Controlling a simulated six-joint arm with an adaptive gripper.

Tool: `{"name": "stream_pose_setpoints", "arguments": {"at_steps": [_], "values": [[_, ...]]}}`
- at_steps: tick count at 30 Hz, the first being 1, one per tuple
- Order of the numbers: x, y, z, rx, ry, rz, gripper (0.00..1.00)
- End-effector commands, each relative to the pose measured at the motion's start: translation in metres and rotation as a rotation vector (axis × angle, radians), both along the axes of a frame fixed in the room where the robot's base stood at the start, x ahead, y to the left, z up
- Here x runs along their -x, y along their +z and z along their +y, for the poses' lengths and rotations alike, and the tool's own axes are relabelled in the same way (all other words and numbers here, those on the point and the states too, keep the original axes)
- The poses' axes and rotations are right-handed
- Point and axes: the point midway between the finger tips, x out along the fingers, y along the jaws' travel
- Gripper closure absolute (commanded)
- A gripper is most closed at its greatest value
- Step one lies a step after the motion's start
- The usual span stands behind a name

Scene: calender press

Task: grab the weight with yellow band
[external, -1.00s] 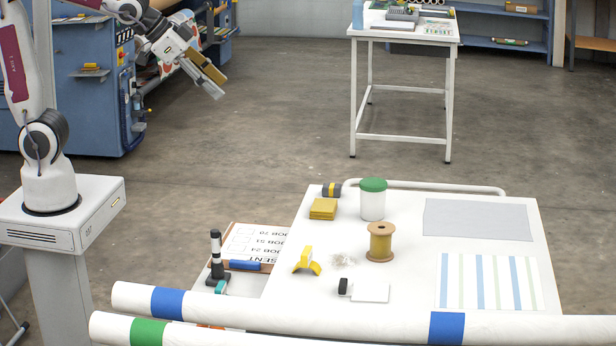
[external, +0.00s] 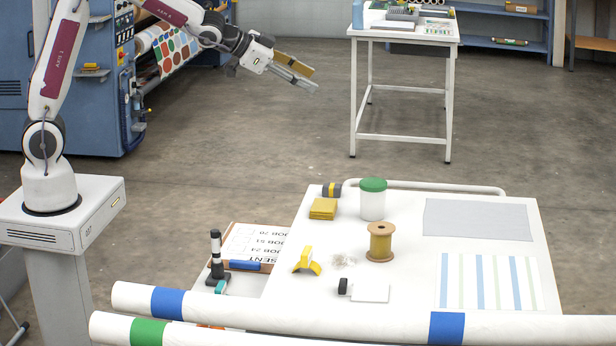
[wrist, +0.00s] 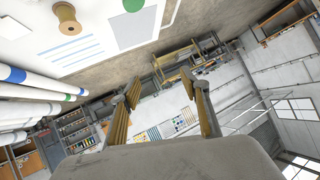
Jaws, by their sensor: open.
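The weight with yellow band (external: 332,190) is a small dark grey cylinder with a yellow band. My gripper (external: 314,80) is up in the air beyond the table, well away from the weight, and points right and slightly down. In the wrist view its two fingers (wrist: 158,80) are apart with nothing between them. I do not see the weight in the wrist view.
The yellow block (external: 323,209), green-lidded jar (external: 372,204) and wooden spool (external: 380,243) stand near the weight. A white rail (external: 430,184) runs along the table's far edge. Long white rolls (external: 300,312) lie across the front. Open floor lies beyond the table.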

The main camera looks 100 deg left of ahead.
Motion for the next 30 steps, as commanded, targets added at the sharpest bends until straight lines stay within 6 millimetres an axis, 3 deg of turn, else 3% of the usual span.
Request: {"name": "stream_pose_setpoints", "arguments": {"at_steps": [15, 30], "values": [[-0.048, -0.065, 0.089, -0.025, -0.053, -0.095, 0.54], [-0.058, -0.148, 0.158, -0.003, -0.131, -0.19, 0.54]]}}
